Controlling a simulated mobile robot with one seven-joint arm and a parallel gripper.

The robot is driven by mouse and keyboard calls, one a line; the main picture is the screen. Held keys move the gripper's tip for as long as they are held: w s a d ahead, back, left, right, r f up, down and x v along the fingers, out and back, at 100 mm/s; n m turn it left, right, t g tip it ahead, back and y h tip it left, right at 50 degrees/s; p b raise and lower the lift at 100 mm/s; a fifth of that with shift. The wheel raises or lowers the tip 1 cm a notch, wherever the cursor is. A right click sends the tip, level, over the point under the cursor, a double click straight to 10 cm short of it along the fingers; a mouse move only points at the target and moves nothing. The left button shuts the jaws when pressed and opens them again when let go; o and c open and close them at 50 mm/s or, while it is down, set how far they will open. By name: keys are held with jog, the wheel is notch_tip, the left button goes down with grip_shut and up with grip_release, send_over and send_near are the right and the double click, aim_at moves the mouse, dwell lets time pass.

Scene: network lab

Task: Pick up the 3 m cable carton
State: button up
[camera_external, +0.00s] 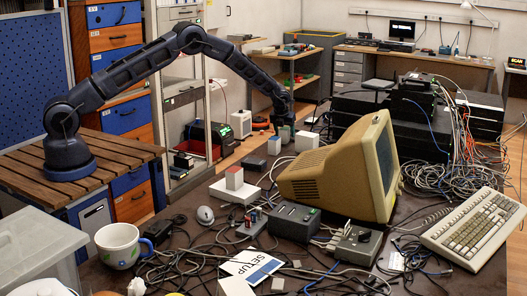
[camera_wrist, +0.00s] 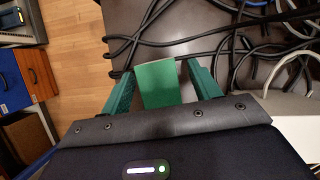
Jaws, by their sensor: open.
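A green box (camera_wrist: 159,84) shows in the wrist view, between the two green fingers of my gripper (camera_wrist: 159,72). I take it to be the 3 m cable carton, but no label is readable. The fingers are spread, one on each side of it, with narrow gaps visible. In the external view my gripper (camera_external: 285,132) points down at the far side of the dark table, behind the beige monitor. The carton cannot be made out clearly there, being small and close to the fingers.
A small grey-topped box (camera_external: 274,146) and a white box (camera_external: 306,141) stand close to my gripper. A red-topped box (camera_external: 234,178) sits nearer on a white device. The beige monitor (camera_external: 340,170) is to the right. Loose cables (camera_wrist: 215,38) lie beyond the fingertips.

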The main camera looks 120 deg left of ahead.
jog(key=shift+a+f, duration=0.2)
jog(key=shift+f, duration=0.25)
jog(key=shift+c, duration=0.4)
jog(key=c, duration=1.1)
jog(key=shift+o, duration=0.2)
jog(key=shift+r, duration=0.1)
